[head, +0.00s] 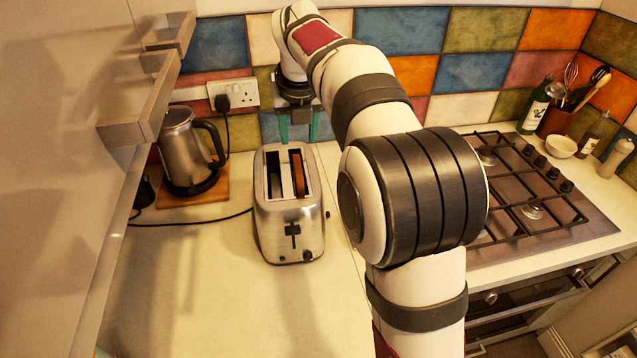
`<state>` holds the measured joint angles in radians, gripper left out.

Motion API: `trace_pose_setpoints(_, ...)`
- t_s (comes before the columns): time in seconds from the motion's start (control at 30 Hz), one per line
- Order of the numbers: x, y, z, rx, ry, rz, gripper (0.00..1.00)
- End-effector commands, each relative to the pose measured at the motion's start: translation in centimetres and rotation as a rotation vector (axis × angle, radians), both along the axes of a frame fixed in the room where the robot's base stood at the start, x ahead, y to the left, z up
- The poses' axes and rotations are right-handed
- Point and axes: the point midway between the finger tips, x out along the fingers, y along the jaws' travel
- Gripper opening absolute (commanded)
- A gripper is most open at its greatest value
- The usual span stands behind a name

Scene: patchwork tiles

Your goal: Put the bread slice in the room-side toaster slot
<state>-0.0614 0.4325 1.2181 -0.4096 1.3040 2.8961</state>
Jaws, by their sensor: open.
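The steel toaster (275,218) stands upright on the counter, with two long slots in its top. The brown bread slice (298,172) sits down in the right-hand slot, its top edge showing and most of it hidden inside. The left-hand slot (274,178) looks dark and empty. My gripper (299,127) is open, with its two teal fingers pointing down. In the picture it is just above the toaster's far end, apart from the bread. Nothing shows between the fingers. How far it is from the toaster in depth is hard to tell.
A steel kettle (185,150) stands on a wooden board (195,198) to the left, near a wall socket (240,95). A black cord crosses the counter. A gas hob (530,200) is at right. The counter (220,290) in front is clear.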

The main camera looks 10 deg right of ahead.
Motion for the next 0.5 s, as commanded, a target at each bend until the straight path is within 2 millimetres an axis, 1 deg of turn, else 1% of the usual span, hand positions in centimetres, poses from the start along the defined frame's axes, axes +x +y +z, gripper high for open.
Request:
trace_pose_setpoints(0.07, -0.4, 0.0, 0.1, -0.009, 0.004, 0.029, 0.5)
trace_pose_setpoints(0.13, -2.4, -0.1, 0.2, -0.054, 0.028, 0.164, 0.5)
trace_pose_setpoints(0.17, -3.9, -0.2, 0.2, -0.084, 0.045, 0.265, 0.5)
trace_pose_setpoints(0.27, -11.3, -0.2, -0.3, -0.209, 0.11, 0.753, 0.5)
trace_pose_setpoints(0.3, -14.7, -0.3, -0.8, -0.255, 0.13, 0.981, 0.5)
trace_pose_setpoints(0.33, -17.2, -0.2, -1.4, -0.284, 0.14, 1.152, 0.5)
trace_pose_setpoints(0.37, -19.8, -0.2, -2.0, -0.313, 0.143, 1.323, 0.5)
trace_pose_setpoints(0.4, -23.1, 0.0, -3.0, -0.34, 0.14, 1.544, 0.5)
trace_pose_setpoints(0.47, -27.7, 0.2, -4.6, -0.374, 0.119, 1.853, 0.5)
trace_pose_setpoints(0.5, -30.4, 0.4, -5.7, -0.39, 0.092, 2.036, 0.5)
